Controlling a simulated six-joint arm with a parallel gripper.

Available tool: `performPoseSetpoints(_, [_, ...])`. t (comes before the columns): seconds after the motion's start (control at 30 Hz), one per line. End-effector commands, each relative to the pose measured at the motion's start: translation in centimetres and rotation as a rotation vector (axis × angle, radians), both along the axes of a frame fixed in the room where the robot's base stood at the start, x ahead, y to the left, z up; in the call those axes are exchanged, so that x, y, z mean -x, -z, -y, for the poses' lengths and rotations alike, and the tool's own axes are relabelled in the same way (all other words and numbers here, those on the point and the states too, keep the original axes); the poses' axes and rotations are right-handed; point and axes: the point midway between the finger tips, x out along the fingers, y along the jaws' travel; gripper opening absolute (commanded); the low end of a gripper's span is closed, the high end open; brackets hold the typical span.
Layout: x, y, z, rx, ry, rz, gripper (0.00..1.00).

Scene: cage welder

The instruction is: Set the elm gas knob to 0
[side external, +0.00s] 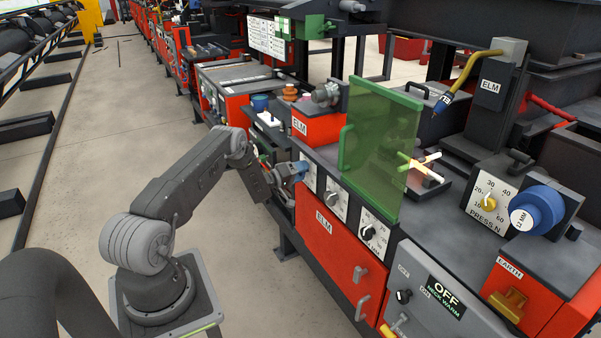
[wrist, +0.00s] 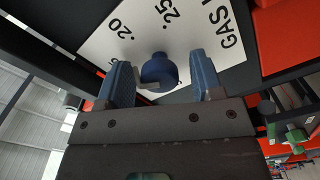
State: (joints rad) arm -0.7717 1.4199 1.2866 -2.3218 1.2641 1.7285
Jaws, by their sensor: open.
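The gas knob (wrist: 158,70) is a round blue knob on a white dial plate (wrist: 205,30) marked "20", "25" and "GAS L", the rest of the label being cut off. My gripper (wrist: 159,60) is open, with one blue finger on each side of the knob and gaps showing between. A grey piece shows at the knob's lower edge; I cannot tell where the knob points. In the side external view my gripper (side external: 289,172) is at the left end of the red ELM front panel (side external: 335,238), and the knob is hidden there.
Two more white dials with black knobs (side external: 334,197) (side external: 368,232) sit to the right on the same panel. A green transparent shield (side external: 382,150) stands above the bench. Handles (side external: 360,273) stick out below. The floor (side external: 150,120) left of the bench is clear.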

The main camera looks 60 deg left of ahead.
Motion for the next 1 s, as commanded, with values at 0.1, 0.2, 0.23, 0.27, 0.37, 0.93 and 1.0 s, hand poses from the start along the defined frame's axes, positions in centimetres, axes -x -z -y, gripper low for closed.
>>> performPoseSetpoints(0.1, [0.01,0.01,0.00,0.000,0.000,0.000,0.60])
performPoseSetpoints(0.2, [0.02,0.00,0.01,0.000,0.001,0.000,0.53])
performPoseSetpoints(0.23, [0.02,0.00,0.01,0.000,0.001,0.000,0.50])
performPoseSetpoints(0.27, [0.03,0.00,0.01,0.000,0.001,0.000,0.47])
performPoseSetpoints(0.37, [0.03,0.00,0.01,0.000,0.001,0.000,0.37])
performPoseSetpoints(0.93, [0.05,0.01,0.00,0.035,0.001,0.000,0.11])
performPoseSetpoints(1.0, [0.05,0.01,0.00,0.062,0.001,0.000,0.11])
